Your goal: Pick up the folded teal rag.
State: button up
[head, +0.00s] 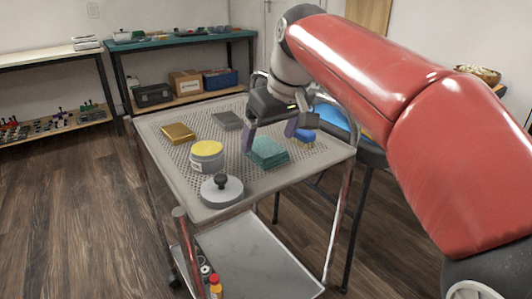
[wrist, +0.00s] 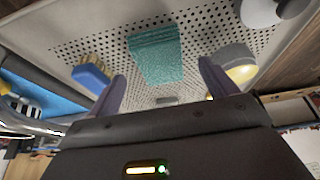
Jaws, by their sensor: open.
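The folded teal rag (head: 268,153) lies on the perforated top of the cart, toward its right side in the head view. My gripper (head: 272,138) is open and empty, with its purple fingers close to the rag, one to each side in the picture. In the wrist view the rag (wrist: 156,54) lies just beyond and between the spread fingertips of my gripper (wrist: 162,75). I cannot tell whether the fingers touch the rag.
On the cart top (head: 215,133) stand a yellow-topped tub (head: 206,156), a grey disc with a black knob (head: 221,190), a gold block (head: 178,133), a grey block (head: 227,120) and a blue brush (head: 304,136). The brush and tub flank the rag. Shelves (head: 185,42) stand behind.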

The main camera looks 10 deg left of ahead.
aim_at(266, 147)
jog(key=x, duration=0.3)
jog(key=shift+a+f+b, duration=0.15)
jog(key=shift+f+b, duration=0.05)
jog(key=shift+b, duration=0.1)
jog(key=shift+w, duration=0.1)
jog(key=c, duration=1.1)
jog(key=shift+o, duration=0.2)
jog(key=shift+r, duration=0.15)
notch_tip(266, 147, up, 20)
jog(key=p, duration=0.8)
jog(key=shift+p, duration=0.4)
jog(key=o, duration=0.3)
jog(key=shift+c, duration=1.2)
